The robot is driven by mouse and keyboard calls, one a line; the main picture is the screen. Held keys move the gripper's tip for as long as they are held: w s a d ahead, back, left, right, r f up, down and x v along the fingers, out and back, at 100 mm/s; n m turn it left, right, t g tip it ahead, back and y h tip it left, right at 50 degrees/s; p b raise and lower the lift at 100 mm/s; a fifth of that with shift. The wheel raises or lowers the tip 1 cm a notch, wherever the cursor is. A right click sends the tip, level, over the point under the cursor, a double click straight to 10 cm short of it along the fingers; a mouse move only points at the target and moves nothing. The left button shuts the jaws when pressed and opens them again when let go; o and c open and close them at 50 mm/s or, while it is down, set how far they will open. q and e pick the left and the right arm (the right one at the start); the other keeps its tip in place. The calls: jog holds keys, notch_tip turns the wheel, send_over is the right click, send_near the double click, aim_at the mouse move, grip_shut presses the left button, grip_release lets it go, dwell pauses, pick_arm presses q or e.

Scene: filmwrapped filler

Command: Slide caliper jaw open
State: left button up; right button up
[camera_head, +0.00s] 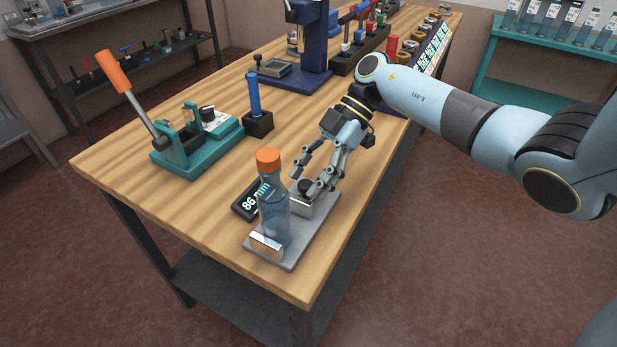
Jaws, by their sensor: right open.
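The caliper's grey base (307,232) lies near the front right edge of the wooden bench. A silver fixed jaw (265,246) is at its near end and a sliding jaw block (302,206) with a black knob (305,186) toward its far end. A clear bluish bottle (273,212) with an orange cap stands upright between the jaws; whether it touches either is unclear. A dark display (247,203) beside it reads 86 mm. My right gripper (304,182) is open, its fingers at the knob; contact cannot be told. My left gripper is not in view.
A teal press (195,150) with an orange-handled lever and a blue-handled tool in a black block (256,122) stand to the left. A dark blue stand (305,60) and a tool rack (358,55) are behind. The bench's left front is clear.

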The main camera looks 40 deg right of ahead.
jog(key=v, duration=1.1)
jog(key=shift+d, duration=0.15)
jog(key=shift+r, duration=0.1)
